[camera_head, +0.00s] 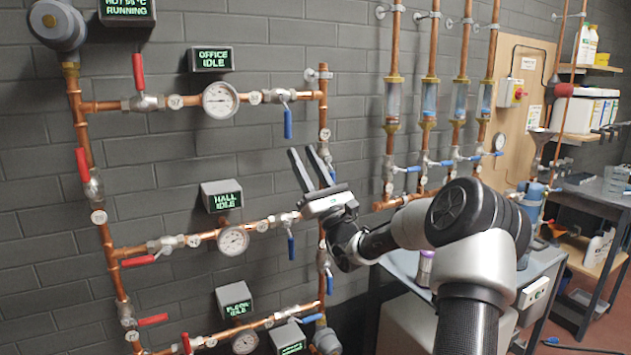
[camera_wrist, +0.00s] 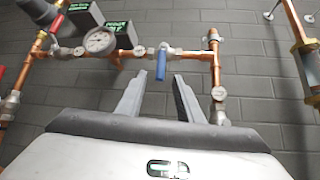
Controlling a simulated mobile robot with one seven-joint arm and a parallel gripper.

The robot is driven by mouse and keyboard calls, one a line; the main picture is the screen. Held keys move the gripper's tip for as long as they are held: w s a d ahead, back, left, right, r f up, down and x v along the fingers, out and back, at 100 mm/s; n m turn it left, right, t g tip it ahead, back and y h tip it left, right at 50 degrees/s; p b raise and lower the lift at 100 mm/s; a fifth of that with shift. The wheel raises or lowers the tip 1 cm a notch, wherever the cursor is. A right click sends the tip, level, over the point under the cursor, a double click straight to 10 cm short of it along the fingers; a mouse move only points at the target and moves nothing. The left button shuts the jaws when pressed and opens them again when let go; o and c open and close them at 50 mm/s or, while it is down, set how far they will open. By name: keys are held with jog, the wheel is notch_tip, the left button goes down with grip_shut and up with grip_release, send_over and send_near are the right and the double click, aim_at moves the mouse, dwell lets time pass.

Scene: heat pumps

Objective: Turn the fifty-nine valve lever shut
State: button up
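Several pipe valves with red or blue levers sit on copper pipes on the wall. Their round white tags are too small to read, so I cannot tell which valve is fifty-nine. My gripper (camera_head: 303,150) is open and empty, its two fingers pointing up toward the office row. The office row's blue lever (camera_head: 288,123) hangs straight down, just above my fingertips in the head view. In the wrist view this blue lever (camera_wrist: 161,65) appears between the fingertips of my gripper (camera_wrist: 159,76); I see no contact. The office row's red lever (camera_head: 138,70) points up.
The office gauge (camera_head: 220,100) and office display (camera_head: 211,59) are left of the blue lever. The right vertical pipe (camera_head: 323,105) runs close beside my fingers. The hall row's blue lever (camera_head: 290,247) hangs below. A bench (camera_head: 547,262) stands at right.

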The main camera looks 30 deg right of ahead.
jog(key=a+v, duration=0.1)
jog(key=v, duration=0.5)
jog(key=shift+s+d+f+h, duration=0.3)
jog(key=shift+s+d, duration=0.05)
jog(key=shift+d, duration=0.2)
jog(key=shift+a, duration=0.1)
